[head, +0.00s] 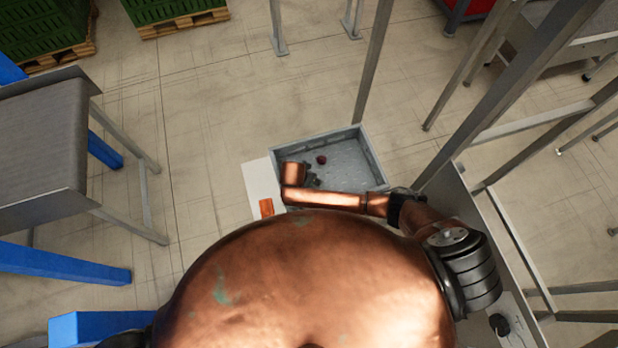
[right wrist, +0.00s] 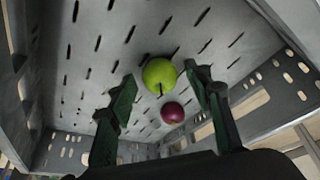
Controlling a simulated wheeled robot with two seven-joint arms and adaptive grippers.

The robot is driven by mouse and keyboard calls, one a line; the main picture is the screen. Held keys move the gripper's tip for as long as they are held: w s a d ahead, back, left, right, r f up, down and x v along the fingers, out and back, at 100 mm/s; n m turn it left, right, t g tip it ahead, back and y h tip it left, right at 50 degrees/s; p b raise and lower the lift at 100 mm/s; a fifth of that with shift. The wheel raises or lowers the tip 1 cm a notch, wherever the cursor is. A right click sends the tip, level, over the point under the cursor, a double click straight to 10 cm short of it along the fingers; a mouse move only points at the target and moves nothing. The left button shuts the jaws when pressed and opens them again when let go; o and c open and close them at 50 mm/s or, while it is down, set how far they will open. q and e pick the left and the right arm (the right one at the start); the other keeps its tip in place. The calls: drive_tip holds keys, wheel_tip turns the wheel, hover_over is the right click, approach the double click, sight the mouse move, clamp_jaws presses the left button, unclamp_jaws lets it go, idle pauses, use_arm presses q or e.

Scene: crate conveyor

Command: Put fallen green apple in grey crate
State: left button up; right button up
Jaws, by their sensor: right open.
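The grey crate (head: 370,150) stands on the floor just ahead of my body in the head view; its perforated floor fills much of the right wrist view (right wrist: 85,60). My right gripper (head: 312,180) is inside the crate's outline, and its two dark fingers are spread in the right wrist view (right wrist: 160,80). The green apple (right wrist: 159,73) is seen between and slightly beyond the fingertips, with gaps on both sides, against the crate floor. A dark red apple (right wrist: 172,112) lies beside it; it also shows in the head view (head: 321,159). The green apple is hidden in the head view.
A metal frame with posts and a rail (head: 500,130) stands close on the right. A grey-topped table (head: 40,150) with blue beams is on the left. Green crates on pallets (head: 175,12) are at the back. Open floor (head: 215,110) lies left of the crate.

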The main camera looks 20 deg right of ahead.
drive_tip(key=p+v, duration=0.1)
drive_tip(key=v, duration=1.1)
drive_tip(key=shift+p, duration=0.35)
